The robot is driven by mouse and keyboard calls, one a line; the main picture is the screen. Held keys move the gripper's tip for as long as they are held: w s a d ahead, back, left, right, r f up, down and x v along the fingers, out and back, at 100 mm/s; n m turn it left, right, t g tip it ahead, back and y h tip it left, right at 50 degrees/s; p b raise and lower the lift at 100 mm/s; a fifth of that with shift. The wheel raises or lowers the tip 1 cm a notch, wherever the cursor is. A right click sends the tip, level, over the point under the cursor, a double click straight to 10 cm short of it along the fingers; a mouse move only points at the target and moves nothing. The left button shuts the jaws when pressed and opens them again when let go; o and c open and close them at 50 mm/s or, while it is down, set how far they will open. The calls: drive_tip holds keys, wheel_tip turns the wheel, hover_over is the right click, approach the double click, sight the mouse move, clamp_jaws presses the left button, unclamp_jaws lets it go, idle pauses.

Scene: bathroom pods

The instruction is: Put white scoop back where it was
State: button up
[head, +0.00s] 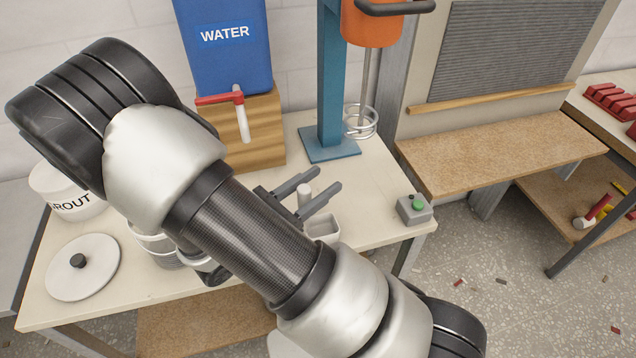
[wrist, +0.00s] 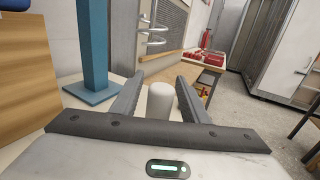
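The white scoop shows behind my arm in the head view as a small square white cup (head: 322,229) near the table's front. A pale upright post (head: 304,196), which looks like its handle, rises beside it; whether they join is hidden. My gripper (head: 318,188) is open, with its two dark fingers on either side of the post. In the wrist view the pale post (wrist: 160,103) stands between the fingers (wrist: 158,82), with a gap visible on each side. A white GROUT bucket (head: 68,192) stands at the table's left.
A round lid (head: 84,268) lies at front left. A second white bucket (head: 155,243) is partly hidden by my arm. The blue WATER tank (head: 225,60) stands on a wooden block (head: 262,125). A blue mixer stand (head: 331,148) and green-button box (head: 415,210) are right.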

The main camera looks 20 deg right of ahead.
drive_tip(key=v, duration=1.2)
drive_tip(key=shift+r, duration=0.15)
